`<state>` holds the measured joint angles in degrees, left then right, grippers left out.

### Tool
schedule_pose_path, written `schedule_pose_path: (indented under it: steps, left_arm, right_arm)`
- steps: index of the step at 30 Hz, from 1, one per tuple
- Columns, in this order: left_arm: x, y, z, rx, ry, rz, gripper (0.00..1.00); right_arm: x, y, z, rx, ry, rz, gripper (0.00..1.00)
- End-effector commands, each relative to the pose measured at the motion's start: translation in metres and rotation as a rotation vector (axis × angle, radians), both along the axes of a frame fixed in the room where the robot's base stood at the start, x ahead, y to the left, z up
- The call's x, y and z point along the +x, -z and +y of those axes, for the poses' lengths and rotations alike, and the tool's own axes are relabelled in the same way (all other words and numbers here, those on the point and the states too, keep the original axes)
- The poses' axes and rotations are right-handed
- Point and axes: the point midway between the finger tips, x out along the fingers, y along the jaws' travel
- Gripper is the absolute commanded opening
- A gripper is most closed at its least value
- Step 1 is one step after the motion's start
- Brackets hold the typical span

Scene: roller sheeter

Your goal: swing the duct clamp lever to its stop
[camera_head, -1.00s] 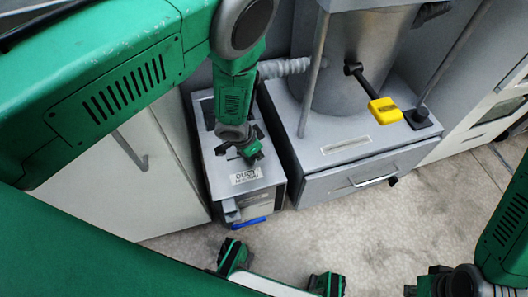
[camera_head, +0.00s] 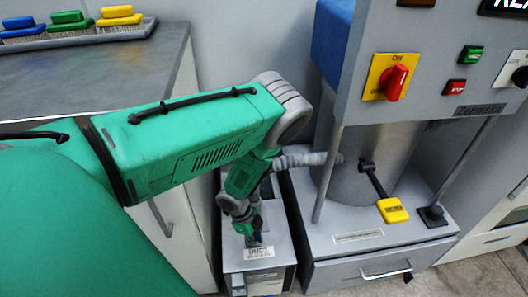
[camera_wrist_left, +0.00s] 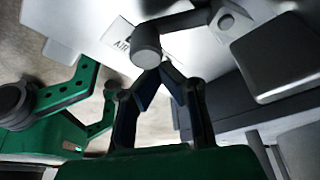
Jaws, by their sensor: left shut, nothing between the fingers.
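The duct box (camera_head: 230,252), a grey box with a "DUCT" label (camera_head: 258,253), stands low in the middle of the head view. My left gripper (camera_head: 256,241) is shut and empty over its top, close to the label. In the left wrist view a grey bar with a round cylindrical end (camera_wrist_left: 147,45) looks like the duct clamp lever. The closed fingertips of my left gripper (camera_wrist_left: 163,72) are right beside that end. I cannot tell whether they touch it. In the head view the gripper and wrist hide the lever. My right gripper is out of view.
The machine (camera_head: 330,262) stands close on the right, with a yellow-handled lever (camera_head: 393,211) and a red rotary switch (camera_head: 396,82). A corrugated hose (camera_head: 305,159) runs behind my wrist. A counter (camera_head: 90,88) with a tray (camera_head: 85,38) of coloured blocks is at the left.

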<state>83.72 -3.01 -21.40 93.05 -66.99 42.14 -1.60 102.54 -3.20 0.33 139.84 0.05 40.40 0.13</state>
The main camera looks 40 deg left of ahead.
Motion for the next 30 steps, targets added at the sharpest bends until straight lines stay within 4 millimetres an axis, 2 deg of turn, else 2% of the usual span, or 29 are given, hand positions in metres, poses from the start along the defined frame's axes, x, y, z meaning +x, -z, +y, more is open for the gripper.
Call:
schedule_pose_path:
  steps: [12, 30]
  left_arm:
    - [-0.010, 0.002, 0.012, -0.006, 0.223, -0.003, 0.00]
    - [-0.012, 0.001, 0.015, 0.000, 0.263, -0.003, 0.00]
  right_arm:
    - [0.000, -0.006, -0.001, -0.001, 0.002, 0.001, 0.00]
    - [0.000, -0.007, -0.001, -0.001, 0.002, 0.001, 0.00]
